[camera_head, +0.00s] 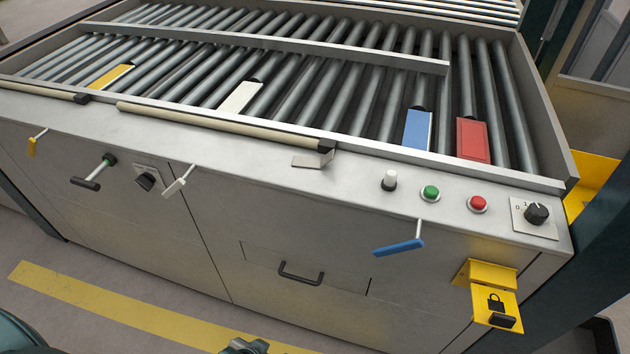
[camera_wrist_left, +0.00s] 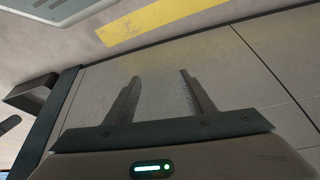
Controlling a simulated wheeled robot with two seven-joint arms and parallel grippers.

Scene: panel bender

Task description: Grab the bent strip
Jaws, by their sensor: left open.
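The bent strip (camera_head: 307,161) looks like a small pale grey metal piece. It lies on the machine's front ledge in the head view, just below the right end of the long beige bar. An upright part appears to rise at its right side. My left gripper (camera_wrist_left: 158,76) is open and empty in the left wrist view, in front of a plain grey panel. The strip is not visible in that view, and the gripper is apart from it. My right gripper is not in view.
Behind the ledge is a roller bed (camera_head: 285,85) with yellow, white, blue and red plates. The beige bar (camera_head: 220,125) runs along the ledge. A white knob (camera_head: 389,180), green button (camera_head: 430,192) and red button (camera_head: 478,203) are right of the strip. Coloured levers jut from the front.

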